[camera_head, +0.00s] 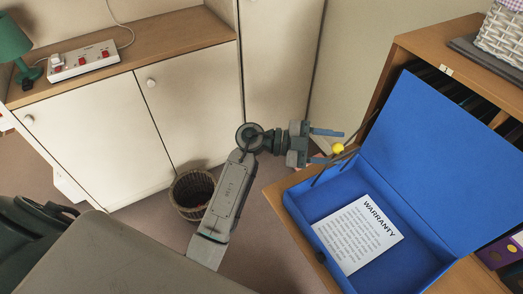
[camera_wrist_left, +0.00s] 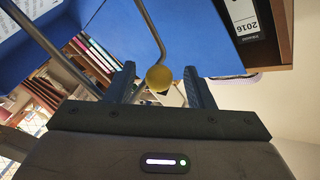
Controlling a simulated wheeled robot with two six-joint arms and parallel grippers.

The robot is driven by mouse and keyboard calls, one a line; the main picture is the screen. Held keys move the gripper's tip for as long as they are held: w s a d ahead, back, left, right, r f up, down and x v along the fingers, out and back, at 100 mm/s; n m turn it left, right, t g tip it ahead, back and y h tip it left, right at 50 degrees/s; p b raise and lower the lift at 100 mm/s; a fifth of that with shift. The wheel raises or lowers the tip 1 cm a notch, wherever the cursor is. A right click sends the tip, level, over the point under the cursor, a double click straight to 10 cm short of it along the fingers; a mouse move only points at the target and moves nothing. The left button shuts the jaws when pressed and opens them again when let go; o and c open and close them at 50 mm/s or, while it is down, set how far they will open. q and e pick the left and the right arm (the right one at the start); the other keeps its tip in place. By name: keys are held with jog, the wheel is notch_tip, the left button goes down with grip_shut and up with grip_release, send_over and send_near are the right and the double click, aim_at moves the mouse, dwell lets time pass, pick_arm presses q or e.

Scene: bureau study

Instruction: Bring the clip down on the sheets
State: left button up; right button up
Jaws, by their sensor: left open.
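The blue box file (camera_head: 296,208) lies with its lid (camera_head: 425,150) raised, and a white sheet headed WARRANTY (camera_head: 358,234) lies inside it. The clip is a thin dark metal bar (camera_head: 326,176) with a yellow ball knob (camera_head: 338,149); it stands raised at the box's left rear, clear of the sheet. My left gripper (camera_head: 328,147) is open at the knob. In the left wrist view the knob (camera_wrist_left: 158,77) shows between the two fingers (camera_wrist_left: 161,84), with a gap on each side. My right gripper is not in view.
The box file rests on a wooden surface (camera_head: 282,195) beside a wooden shelf unit (camera_head: 450,40) with files. A wicker bin (camera_head: 190,193) stands on the floor. A cream cupboard (camera_head: 85,130) at left bears a green lamp (camera_head: 12,42) and a power strip (camera_head: 83,60).

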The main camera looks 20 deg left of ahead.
pick_arm(q)
jog(key=b+v, duration=0.2)
jog(key=v, duration=0.8)
jog(key=w+a+f+n+t+y+p, duration=0.1)
jog(key=w+a+f+n+t+y, duration=0.1)
jog(key=f+n+t, duration=0.3)
jog(key=w+a+f+n+t+y+p, duration=0.2)
jog(key=w+a+f+n+t, duration=0.2)
jog(key=f, duration=0.5)
jog(key=shift+w+a+n+t, duration=0.25)
jog(key=shift+a+n+t, duration=0.4)
jog(key=shift+n, duration=0.55)
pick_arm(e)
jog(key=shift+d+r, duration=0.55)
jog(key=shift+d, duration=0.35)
pick_arm(q)
jog(key=shift+f, duration=0.1)
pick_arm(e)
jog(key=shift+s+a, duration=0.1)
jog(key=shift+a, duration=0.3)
